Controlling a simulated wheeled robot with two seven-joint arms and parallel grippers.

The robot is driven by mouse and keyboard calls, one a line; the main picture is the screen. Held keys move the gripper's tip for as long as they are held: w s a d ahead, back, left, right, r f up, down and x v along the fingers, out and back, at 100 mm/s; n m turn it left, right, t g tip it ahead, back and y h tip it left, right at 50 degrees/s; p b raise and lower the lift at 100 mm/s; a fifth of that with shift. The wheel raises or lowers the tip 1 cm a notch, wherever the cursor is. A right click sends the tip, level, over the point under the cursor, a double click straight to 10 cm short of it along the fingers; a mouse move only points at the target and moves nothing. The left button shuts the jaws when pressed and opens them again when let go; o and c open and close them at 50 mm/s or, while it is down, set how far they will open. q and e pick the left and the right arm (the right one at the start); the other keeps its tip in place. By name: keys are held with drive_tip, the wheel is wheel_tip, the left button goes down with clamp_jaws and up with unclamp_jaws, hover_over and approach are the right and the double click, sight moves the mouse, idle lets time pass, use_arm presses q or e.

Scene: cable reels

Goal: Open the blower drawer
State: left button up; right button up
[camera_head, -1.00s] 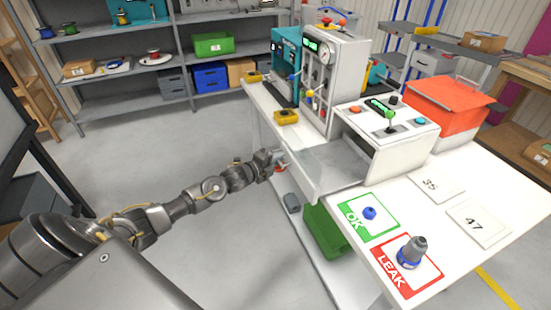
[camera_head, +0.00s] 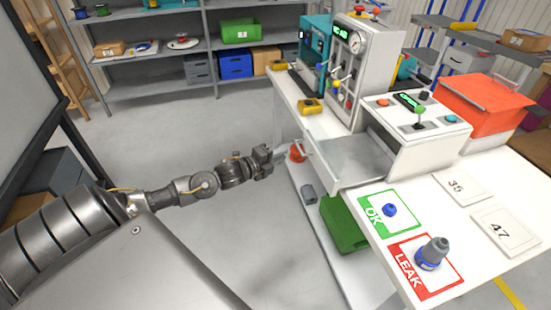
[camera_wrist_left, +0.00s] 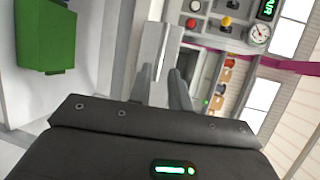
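The blower is a white box (camera_head: 440,137) with a small green display and a green-topped lever on the white bench. Its drawer (camera_head: 352,160) is pulled out to the left, and the grey inside shows empty. My left gripper (camera_head: 275,157) is left of the drawer front, apart from it. In the left wrist view the two fingers (camera_wrist_left: 161,92) are apart with nothing between them, and the pale drawer front (camera_wrist_left: 150,60) lies beyond the tips. My right gripper is out of view.
A blue part (camera_head: 390,210) lies on the green OK card, and a grey-blue part (camera_head: 432,253) stands on the red LEAK card. A gauge panel (camera_head: 362,75) stands behind the drawer. A green bin (camera_head: 343,225) is below the bench. The floor left of the bench is clear.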

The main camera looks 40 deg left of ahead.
use_arm(q)
drive_tip(key=shift+v, duration=1)
